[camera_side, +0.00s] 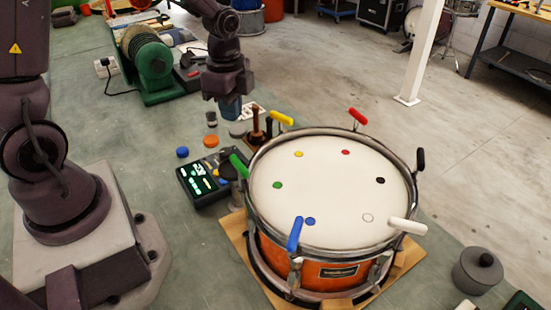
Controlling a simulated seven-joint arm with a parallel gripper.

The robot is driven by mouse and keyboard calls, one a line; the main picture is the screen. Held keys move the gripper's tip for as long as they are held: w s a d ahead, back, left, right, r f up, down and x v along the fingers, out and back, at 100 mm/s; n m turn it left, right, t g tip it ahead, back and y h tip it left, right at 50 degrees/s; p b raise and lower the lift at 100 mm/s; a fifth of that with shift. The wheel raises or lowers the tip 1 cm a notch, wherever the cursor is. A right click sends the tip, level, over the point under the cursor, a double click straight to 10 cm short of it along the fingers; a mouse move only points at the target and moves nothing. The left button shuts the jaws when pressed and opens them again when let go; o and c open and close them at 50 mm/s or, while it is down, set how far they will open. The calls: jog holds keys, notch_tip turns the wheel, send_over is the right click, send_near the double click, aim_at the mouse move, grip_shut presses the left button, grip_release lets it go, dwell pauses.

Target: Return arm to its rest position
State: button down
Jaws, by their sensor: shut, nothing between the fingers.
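My gripper (230,107) hangs pointing down at the upper middle of the side view. It is shut and empty, above the bench to the upper left of the drum. The drum (337,272) is orange with a white head (330,190) and stands on a wooden board. Coloured handles sit around its rim: yellow (281,118), red (357,116), black (420,159), white (407,226), blue (295,234) and green (239,166). Coloured dots on the head lie near the handles of matching colour.
A black device with a lit display (200,181) lies left of the drum. Blue (182,152) and orange (211,141) caps and brown upright tools (256,128) stand near my gripper. A green machine (150,66) is behind, and a grey lidded pot (477,270) is at right.

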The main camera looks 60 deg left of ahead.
jog(key=s+d+r+n+t, duration=0.2)
jog(key=s+r+n, duration=0.3)
jog(key=r, duration=0.3)
jog(key=s+d+r+n+t, duration=0.3)
jog(key=s+d+r+n, duration=0.1)
jog(key=s+r+n, duration=0.2)
notch_tip(320, 180, up, 2)
jog(key=shift+s+d+r+t, duration=0.1)
jog(key=shift+s+d+t, duration=0.15)
jog(key=shift+s, duration=0.5)
dwell(0.4)
